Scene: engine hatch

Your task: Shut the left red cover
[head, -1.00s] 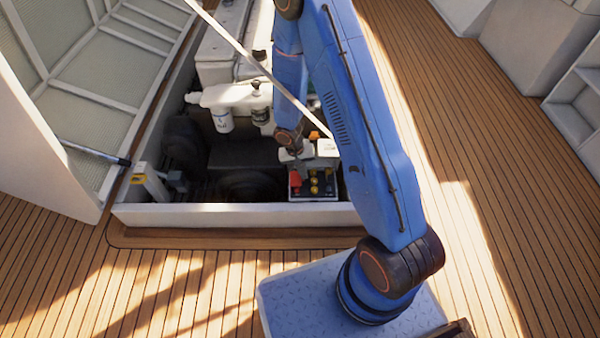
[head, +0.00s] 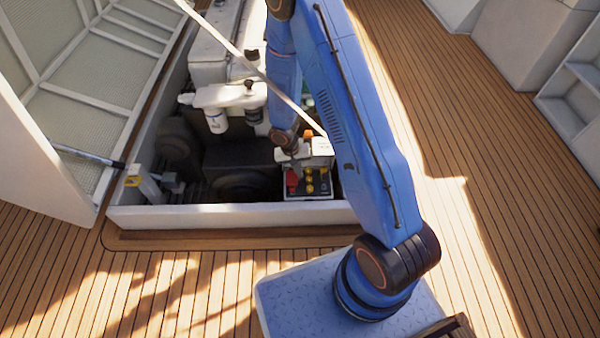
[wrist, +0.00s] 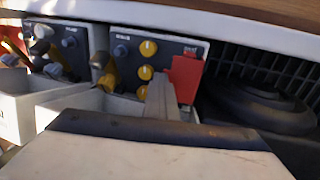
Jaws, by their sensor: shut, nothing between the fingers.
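The left red cover (head: 291,181) is at the left end of a dark switch panel (head: 318,187) low inside the hatch. In the wrist view the cover (wrist: 184,79) appears at the right end of the panel (wrist: 124,47), beside several yellow knobs. My gripper (head: 295,165) reaches down to the panel. In the wrist view its shut, empty fingers (wrist: 161,98) are right beside the red cover and overlap its edge in the picture. I cannot tell whether they touch it, or how far the cover is tilted.
A second panel (wrist: 62,50) with yellow-handled parts stands beside the first. White boxes (wrist: 20,105) rise near the fingers. A black ribbed round part (wrist: 262,105) lies on the other side.

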